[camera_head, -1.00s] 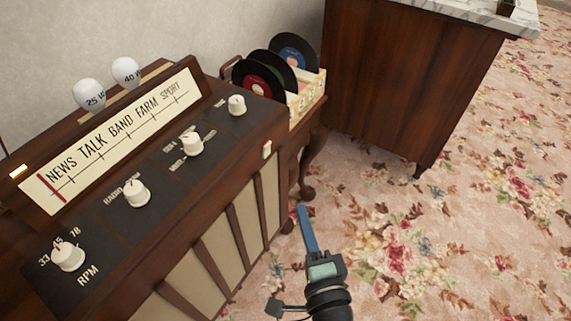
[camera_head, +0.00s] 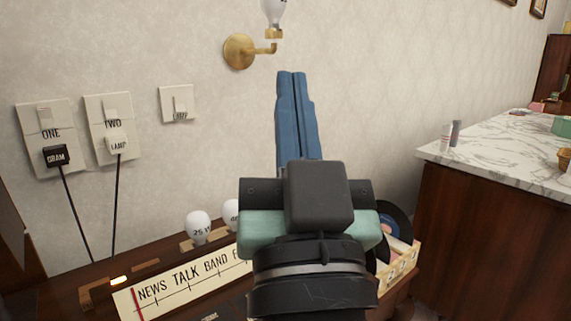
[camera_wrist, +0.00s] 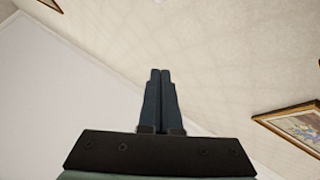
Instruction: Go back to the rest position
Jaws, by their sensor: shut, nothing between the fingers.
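My gripper (camera_head: 292,75) is raised in the middle of the head view, its blue fingers pointing up in front of the wall. The fingers are shut together with nothing between them. The wrist view also shows the closed fingers (camera_wrist: 160,72), with wall and ceiling beyond and a framed picture (camera_wrist: 296,122) at the right. The gripper body hides part of the radio cabinet below, whose dial panel (camera_head: 165,290) shows at the lower left.
Two bulbs (camera_head: 198,228) stand on the cabinet top. A brass wall lamp (camera_head: 239,51) is close behind the fingertips. Wall plates (camera_head: 46,120) with plugs and cords are at left. Records in a crate (camera_head: 403,262) and a marble-topped counter (camera_head: 490,165) are at right.

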